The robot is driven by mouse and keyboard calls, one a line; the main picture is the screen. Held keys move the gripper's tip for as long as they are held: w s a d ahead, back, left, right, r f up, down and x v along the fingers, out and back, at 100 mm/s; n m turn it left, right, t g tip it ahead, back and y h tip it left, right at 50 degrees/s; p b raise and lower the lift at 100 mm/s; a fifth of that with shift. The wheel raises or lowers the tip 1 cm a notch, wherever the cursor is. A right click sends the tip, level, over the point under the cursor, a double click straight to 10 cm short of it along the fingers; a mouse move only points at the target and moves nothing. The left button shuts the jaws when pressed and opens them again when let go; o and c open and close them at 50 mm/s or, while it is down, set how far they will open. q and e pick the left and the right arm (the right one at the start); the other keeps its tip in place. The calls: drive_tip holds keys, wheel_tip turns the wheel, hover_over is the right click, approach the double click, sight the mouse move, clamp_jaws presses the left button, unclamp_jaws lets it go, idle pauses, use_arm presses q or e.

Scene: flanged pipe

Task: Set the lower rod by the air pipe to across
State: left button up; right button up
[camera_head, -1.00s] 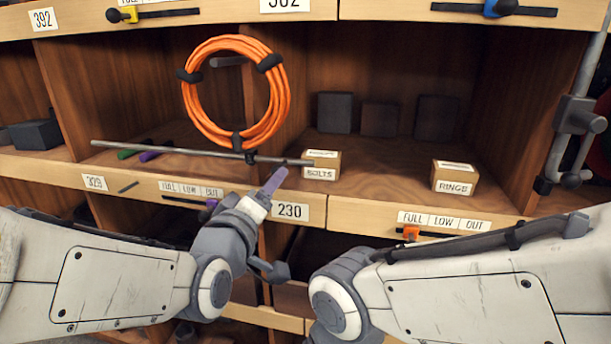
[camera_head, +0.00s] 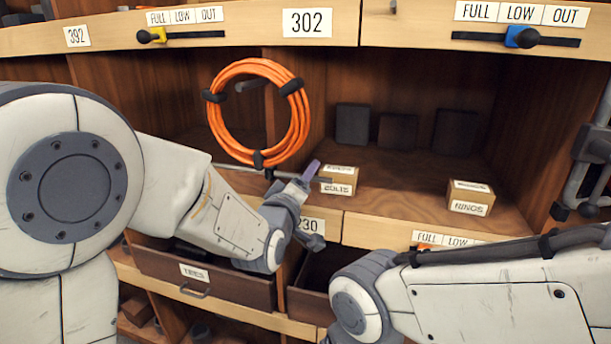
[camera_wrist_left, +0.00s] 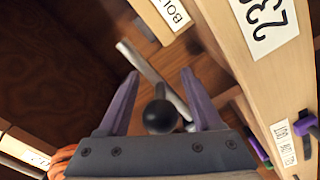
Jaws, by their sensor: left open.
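A thin grey rod (camera_head: 233,167) runs roughly level in front of the shelf opening, below a coil of orange hose (camera_head: 215,115). My left arm hides part of it. In the left wrist view the rod (camera_wrist_left: 140,62) runs slantwise, and a round black knob (camera_wrist_left: 160,115) shows between the fingers. My left gripper (camera_head: 308,172), with purple fingers, is by the rod's right end, beside the bolts box. Its fingers (camera_wrist_left: 160,74) are apart, and I cannot tell whether they touch the rod. My right gripper is out of view; only my right arm shows.
A bolts box (camera_head: 338,180) and a rings box (camera_head: 470,197) stand on the shelf's front. A vertical grey pipe with fittings (camera_head: 592,145) is at the far right. Below the shelf, a drawer (camera_head: 215,275) juts out.

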use_arm(q)
drive_tip(key=shift+c, duration=0.3)
clamp_jaws()
idle(1.1)
